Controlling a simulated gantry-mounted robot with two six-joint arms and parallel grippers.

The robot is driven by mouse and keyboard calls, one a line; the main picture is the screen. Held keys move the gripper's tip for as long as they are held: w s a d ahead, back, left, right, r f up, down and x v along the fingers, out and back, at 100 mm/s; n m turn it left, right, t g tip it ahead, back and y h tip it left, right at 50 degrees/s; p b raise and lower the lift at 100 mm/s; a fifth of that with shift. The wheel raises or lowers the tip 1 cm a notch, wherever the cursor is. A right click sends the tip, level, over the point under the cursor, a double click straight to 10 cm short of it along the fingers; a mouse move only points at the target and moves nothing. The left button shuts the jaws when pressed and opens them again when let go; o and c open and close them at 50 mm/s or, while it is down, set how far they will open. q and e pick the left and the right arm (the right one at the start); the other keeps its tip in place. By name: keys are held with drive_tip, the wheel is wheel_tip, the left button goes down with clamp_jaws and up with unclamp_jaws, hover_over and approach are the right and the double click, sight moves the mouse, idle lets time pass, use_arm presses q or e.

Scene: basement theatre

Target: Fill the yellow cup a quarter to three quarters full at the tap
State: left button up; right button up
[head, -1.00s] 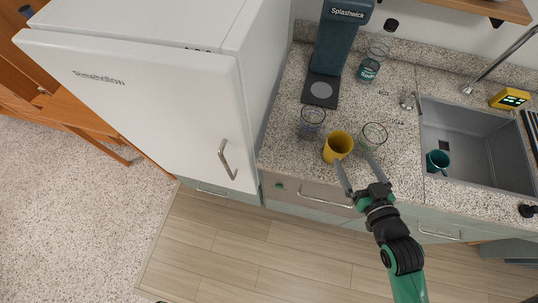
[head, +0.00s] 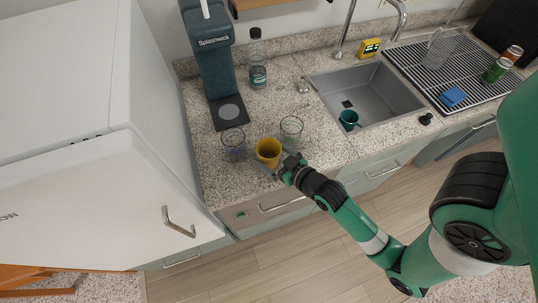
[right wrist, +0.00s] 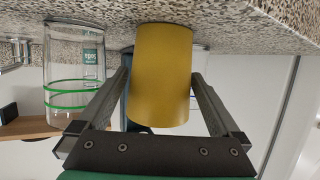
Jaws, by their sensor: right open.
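The yellow cup (head: 268,150) stands upright on the speckled counter near its front edge, between two clear glasses. My right gripper (head: 279,165) is at the cup, reaching in from the front right. In the right wrist view the open fingers lie on either side of the yellow cup (right wrist: 160,75), which also appears there; I cannot tell whether they touch it. The inside of the cup is too small to read. The chrome tap (head: 343,35) rises behind the grey sink (head: 385,88), to the right of the cup. My left gripper is not in view.
A clear glass (head: 233,140) stands close left of the cup and a green-ringed glass (head: 291,126) close right. A teal mug (head: 349,119) is in the sink. The Splashwick machine (head: 208,60) and a bottle (head: 257,72) stand behind. A drying rack (head: 430,75) is right of the sink.

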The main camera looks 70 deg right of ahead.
sight(262, 150)
drive_tip(key=x, duration=0.3)
drive_tip(key=shift+w+d+f, duration=0.15)
drive_tip(key=shift+w, duration=0.2)
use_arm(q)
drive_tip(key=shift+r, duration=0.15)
use_arm(e)
drive_tip(key=c, duration=1.1)
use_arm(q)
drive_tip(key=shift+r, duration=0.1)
